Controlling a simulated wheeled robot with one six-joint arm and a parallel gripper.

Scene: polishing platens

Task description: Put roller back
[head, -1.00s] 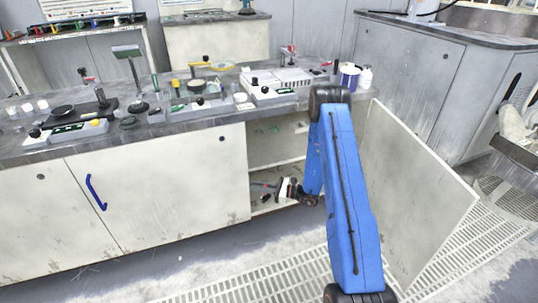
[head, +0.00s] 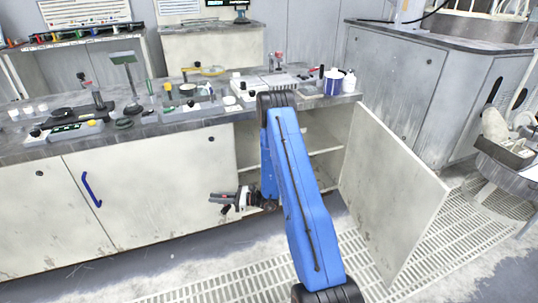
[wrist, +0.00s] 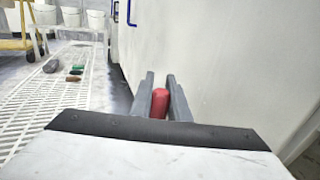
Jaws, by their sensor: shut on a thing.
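My gripper (head: 222,199) is in front of the bench cabinet's closed door, beside the open compartment, with its fingers pointing left. In the wrist view its two grey fingers (wrist: 160,80) are shut on a red rounded cylinder (wrist: 160,103), which looks like the roller. Only the roller's near end shows between the fingers; in the head view it is too small to make out clearly. The bench cabinet's compartment (head: 325,152) is open, with a shelf inside, partly hidden by my blue arm.
The open cabinet door (head: 395,190) stands out to the right of my arm. A closed door with a blue handle (head: 92,190) is at left. The grey bench top (head: 165,128) holds polishing gear, bottles and a white-and-blue tub (head: 332,82). Floor grating (head: 240,288) lies in front.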

